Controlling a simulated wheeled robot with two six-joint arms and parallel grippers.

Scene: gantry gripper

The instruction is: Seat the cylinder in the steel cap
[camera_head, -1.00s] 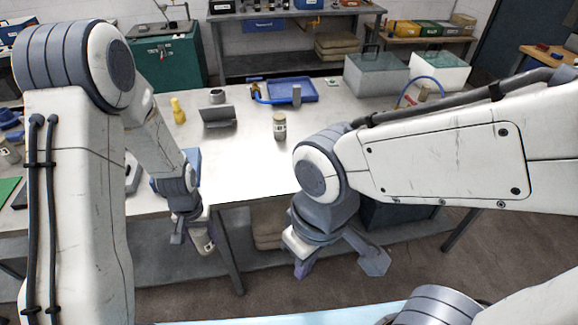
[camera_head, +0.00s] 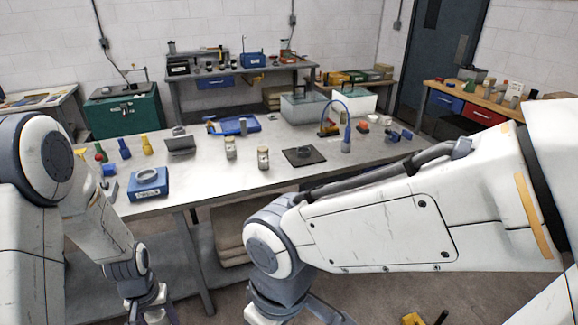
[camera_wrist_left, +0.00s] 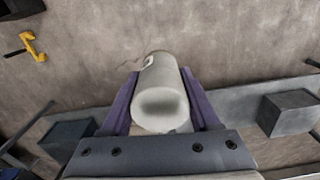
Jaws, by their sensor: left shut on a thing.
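A pale grey-white cylinder (camera_wrist_left: 160,95) with a label mark is held between the two purple fingers of my left gripper (camera_wrist_left: 158,78). In the head view the left gripper (camera_head: 148,318) is low, in front of the bench, and cut off by the bottom edge. A grey ring-shaped cap (camera_head: 148,176) sits on a blue labelled block (camera_head: 148,190) at the bench's front left; I cannot tell for certain that it is the steel cap. My right gripper (camera_head: 318,314) is at the bottom, mostly cut off, so its opening is not clear.
Two labelled jars (camera_head: 231,149) (camera_head: 263,158) stand mid-bench. A dark mat (camera_head: 314,156) with a small round part lies right of them. Colored pieces (camera_head: 124,148), a grey stand (camera_head: 181,147) and a blue tray (camera_head: 236,126) are also on the bench. Its front centre is clear.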

